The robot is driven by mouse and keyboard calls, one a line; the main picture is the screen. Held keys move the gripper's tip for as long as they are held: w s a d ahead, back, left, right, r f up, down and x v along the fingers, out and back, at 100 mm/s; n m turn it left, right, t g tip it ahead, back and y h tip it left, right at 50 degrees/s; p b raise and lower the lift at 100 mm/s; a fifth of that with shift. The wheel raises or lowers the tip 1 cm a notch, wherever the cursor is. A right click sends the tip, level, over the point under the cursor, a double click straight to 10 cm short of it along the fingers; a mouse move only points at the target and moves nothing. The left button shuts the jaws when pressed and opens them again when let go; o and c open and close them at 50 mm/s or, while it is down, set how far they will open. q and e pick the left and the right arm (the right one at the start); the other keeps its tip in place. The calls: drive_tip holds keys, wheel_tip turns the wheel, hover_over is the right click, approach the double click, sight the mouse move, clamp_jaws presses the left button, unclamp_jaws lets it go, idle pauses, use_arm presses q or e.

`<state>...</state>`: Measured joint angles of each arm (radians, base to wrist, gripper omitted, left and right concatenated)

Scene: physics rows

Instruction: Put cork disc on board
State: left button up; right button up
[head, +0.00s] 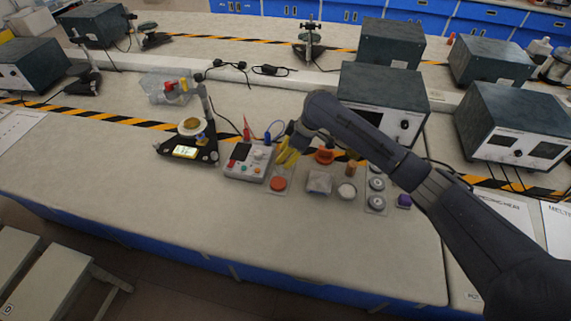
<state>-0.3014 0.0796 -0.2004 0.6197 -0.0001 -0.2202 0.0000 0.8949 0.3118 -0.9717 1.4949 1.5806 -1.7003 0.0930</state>
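A round tan disc (190,126), cork-like in colour, lies in a white ring on a black stand (176,148) left of centre. A small brown, cork-coloured piece (351,168) stands right of centre. I cannot tell for sure which is the cork disc. A flat pale board (285,187) with an orange-red disc (278,184) on it lies at centre. My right gripper (285,157), with yellow fingers, hangs just behind and above this board, right of a grey control box. Its fingers look close together; whether they hold anything is not clear. My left gripper is not in view.
The grey control box (247,162) stands beside the pale board. A clear bag (319,182), a white disc (346,191), a tray of grey discs (377,203) and a purple piece (404,201) lie to the right. Dark instrument boxes (385,90) stand behind. The front tabletop is clear.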

drive_tip(key=shift+f, duration=2.2)
drive_tip(key=shift+f, duration=0.1)
drive_tip(key=o, duration=0.5)
drive_tip(key=v, duration=1.2)
